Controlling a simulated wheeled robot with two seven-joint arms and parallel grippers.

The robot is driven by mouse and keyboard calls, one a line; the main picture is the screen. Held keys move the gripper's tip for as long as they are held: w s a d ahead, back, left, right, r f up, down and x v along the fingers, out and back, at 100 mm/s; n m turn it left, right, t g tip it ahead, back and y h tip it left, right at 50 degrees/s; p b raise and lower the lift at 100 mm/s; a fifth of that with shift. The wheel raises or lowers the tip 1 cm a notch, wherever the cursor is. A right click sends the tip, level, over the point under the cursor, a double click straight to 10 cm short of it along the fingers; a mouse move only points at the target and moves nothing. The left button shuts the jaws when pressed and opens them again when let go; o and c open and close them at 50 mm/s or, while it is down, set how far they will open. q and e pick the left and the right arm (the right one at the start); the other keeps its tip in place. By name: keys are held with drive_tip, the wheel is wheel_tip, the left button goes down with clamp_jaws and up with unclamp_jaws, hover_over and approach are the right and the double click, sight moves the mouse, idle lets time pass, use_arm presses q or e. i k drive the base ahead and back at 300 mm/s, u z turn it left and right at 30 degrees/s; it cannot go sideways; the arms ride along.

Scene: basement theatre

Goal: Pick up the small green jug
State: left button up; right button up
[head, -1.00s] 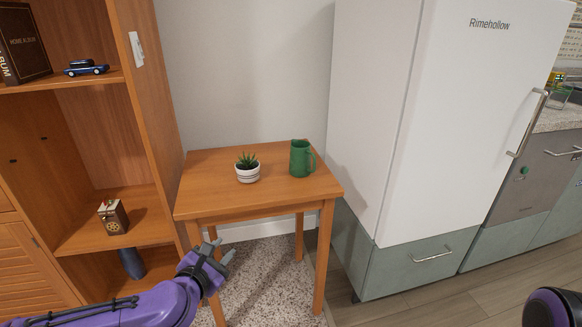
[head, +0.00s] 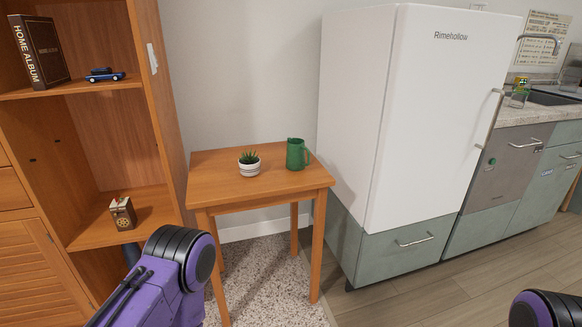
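The small green jug (head: 296,154) stands upright on the wooden side table (head: 229,193), near its back right. Its handle is on the right side. My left arm comes in from the lower left, in front of the table's left side, and its gripper is not visible. Neither arm touches the jug.
A potted succulent (head: 249,165) stands left of the jug on the table. A wooden shelf unit (head: 166,100) rises at the left, with a toy car (head: 105,75) on it. A white fridge (head: 420,110) stands close on the right. The tabletop front is clear.

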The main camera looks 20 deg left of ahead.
sight(296, 153)
drive_tip(key=k, duration=0.1)
drive_tip(key=u, duration=1.75)
drive_tip(key=i, duration=1)
drive_tip(key=z, duration=1.3)
